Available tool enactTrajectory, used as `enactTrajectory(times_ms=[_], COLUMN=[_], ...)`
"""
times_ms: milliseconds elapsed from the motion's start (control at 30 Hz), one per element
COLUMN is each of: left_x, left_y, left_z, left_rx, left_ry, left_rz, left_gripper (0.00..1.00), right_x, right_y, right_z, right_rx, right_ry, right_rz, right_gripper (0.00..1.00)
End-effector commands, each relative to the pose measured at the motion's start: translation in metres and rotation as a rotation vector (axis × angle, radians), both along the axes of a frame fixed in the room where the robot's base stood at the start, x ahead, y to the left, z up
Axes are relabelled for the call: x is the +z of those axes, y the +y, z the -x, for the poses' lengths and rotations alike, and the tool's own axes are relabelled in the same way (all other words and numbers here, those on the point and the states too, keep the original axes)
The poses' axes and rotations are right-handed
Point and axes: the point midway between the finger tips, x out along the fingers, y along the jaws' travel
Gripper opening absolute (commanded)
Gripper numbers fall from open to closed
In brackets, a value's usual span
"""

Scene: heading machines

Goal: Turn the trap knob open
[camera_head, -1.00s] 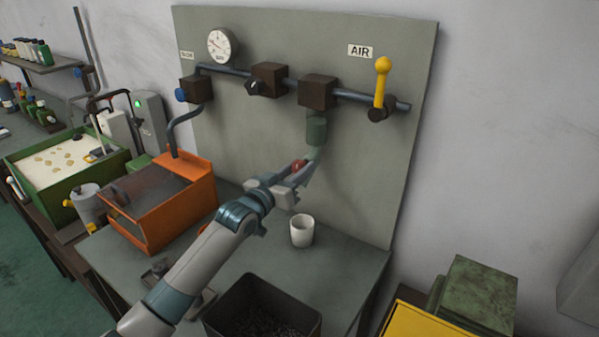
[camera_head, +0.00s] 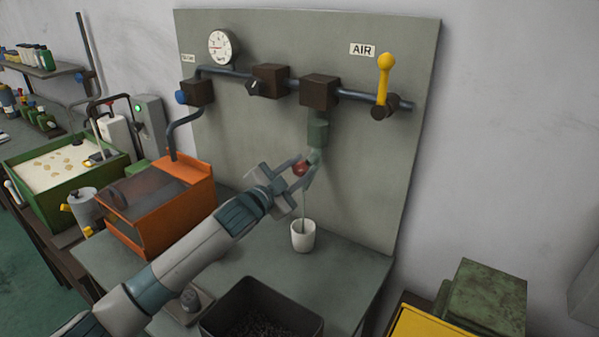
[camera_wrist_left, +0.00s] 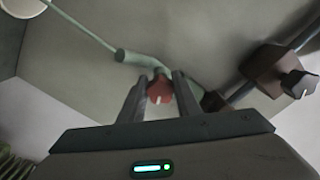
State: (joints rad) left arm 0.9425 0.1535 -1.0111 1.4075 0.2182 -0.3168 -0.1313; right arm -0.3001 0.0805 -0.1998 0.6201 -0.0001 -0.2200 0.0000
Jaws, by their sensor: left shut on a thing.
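The red trap knob (camera_head: 300,170) sits below the green trap bowl (camera_head: 318,133), which hangs under a brown block on the panel. My left gripper (camera_head: 305,167) is shut on the knob, a finger on either side. The wrist view also shows the red knob (camera_wrist_left: 159,91) between the fingertips, beside a pale green outlet tube (camera_wrist_left: 127,57). A thin stream (camera_wrist_left: 82,27) runs from the outlet's end. In the head view the stream (camera_head: 304,207) falls into the white cup (camera_head: 303,238) on the bench. My right gripper is out of view.
Above the trap are a pipe with a gauge (camera_head: 222,46), brown blocks and a yellow AIR lever (camera_head: 384,76). An orange box (camera_head: 160,205) stands left on the bench. A dark bin (camera_head: 262,307) with small dark pieces is at the front.

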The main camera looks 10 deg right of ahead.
Motion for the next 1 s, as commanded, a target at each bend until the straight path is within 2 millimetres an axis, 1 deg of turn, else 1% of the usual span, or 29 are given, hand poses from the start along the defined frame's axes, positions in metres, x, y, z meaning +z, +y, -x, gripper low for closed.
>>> enactTrajectory(times_ms=[200,500,700,1000], left_x=[-0.0006,0.0003,0.0001,0.0000], left_y=[0.0008,0.0010,0.0009,0.0008], left_z=[-0.0005,-0.0007,-0.0007,-0.0006], left_rx=[0.000,0.000,-0.001,-0.001], left_ry=[-0.139,-0.281,-0.324,-0.336], left_rz=[-0.142,-0.281,-0.325,-0.337], left_gripper=[0.08,0.08,0.08,0.08], right_x=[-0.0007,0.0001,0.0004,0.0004], right_y=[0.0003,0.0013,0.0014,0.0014], right_z=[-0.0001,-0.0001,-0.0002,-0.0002], right_rx=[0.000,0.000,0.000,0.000], right_ry=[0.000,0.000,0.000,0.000], right_rz=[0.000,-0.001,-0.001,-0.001], right_gripper=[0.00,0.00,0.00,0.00])
